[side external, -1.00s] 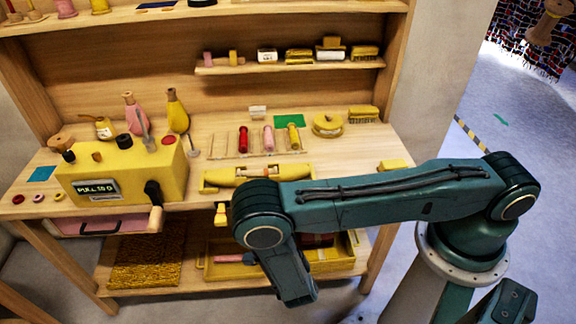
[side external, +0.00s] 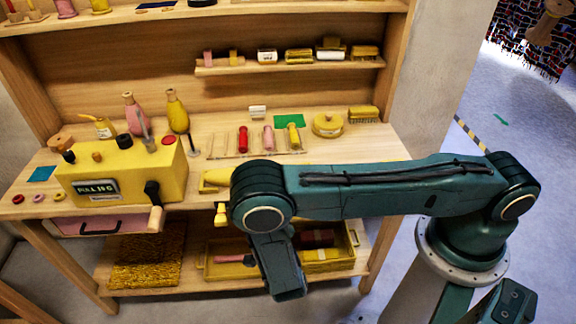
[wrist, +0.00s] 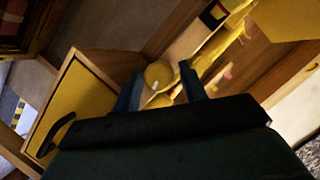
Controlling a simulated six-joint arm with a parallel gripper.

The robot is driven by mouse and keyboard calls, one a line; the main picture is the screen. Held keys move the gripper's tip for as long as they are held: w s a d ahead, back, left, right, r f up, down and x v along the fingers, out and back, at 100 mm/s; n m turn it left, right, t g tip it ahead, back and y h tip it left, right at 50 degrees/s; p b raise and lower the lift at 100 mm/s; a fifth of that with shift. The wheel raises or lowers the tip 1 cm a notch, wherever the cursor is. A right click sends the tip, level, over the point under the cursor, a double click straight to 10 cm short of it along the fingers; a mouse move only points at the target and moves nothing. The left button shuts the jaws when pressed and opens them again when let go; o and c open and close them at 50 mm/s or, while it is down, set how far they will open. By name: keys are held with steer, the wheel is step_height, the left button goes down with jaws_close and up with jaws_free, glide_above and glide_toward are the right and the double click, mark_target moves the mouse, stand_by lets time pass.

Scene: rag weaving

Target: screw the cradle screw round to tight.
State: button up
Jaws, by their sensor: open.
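In the side view a small yellow knob (side external: 221,214), apparently the cradle screw, sticks out from the bench's front edge. The yellow cradle (side external: 212,181) lies above it on the bench top, mostly hidden behind my arm. In the wrist view a round yellow knob (wrist: 158,74) shows between the tips of my gripper (wrist: 160,70). The two dark fingers stand apart on either side of it. I cannot tell whether they touch it. My gripper's fingers cannot be made out in the side view. The screw's thread is hidden.
A yellow box with a display (side external: 97,189) and a crank handle (side external: 155,211) stands on the left of the bench. A yellow tray (side external: 347,263) sits on the lower shelf, below and behind my arm. Colored spools (side external: 243,139) stand on the bench behind.

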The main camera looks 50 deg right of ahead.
steer(key=shift+r+n+g+h, duration=0.1)
steer(key=shift+n+g+h, duration=0.55)
steer(key=shift+n, duration=0.65)
steer(key=c, duration=0.7)
steer(key=shift+c, duration=0.2)
